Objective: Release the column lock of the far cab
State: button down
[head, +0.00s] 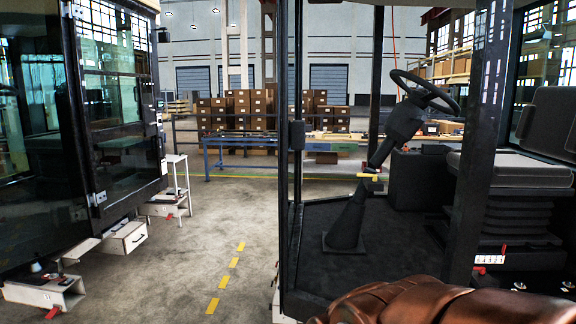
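A cab (284,190) with a black frame and an open side stands at the right. Inside it, a black steering column (346,218) rises from the floor and its upper part tilts right to a steering wheel (428,90). A short yellow lever (367,176) lies roughly level across the column at its joint; whether it is locked I cannot tell. A second dark glazed cab (118,95) stands at the left. The frame does not show which of the two counts as the far one. My gripper does not show in the head view.
A grey seat (515,166) stands right of the column, behind a dark cab post (484,140). White supports with red levers (50,293) stand below the left cab. Open concrete floor (215,240) lies between the cabs. Stacked boxes (248,107) stand behind a blue-framed bench.

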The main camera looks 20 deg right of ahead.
aim_at(374, 178)
jog(key=u, duration=0.05)
jog(key=i, duration=1.4)
jog(key=z, duration=0.95)
jog(key=i, duration=0.65)
jog(key=z, duration=0.4)
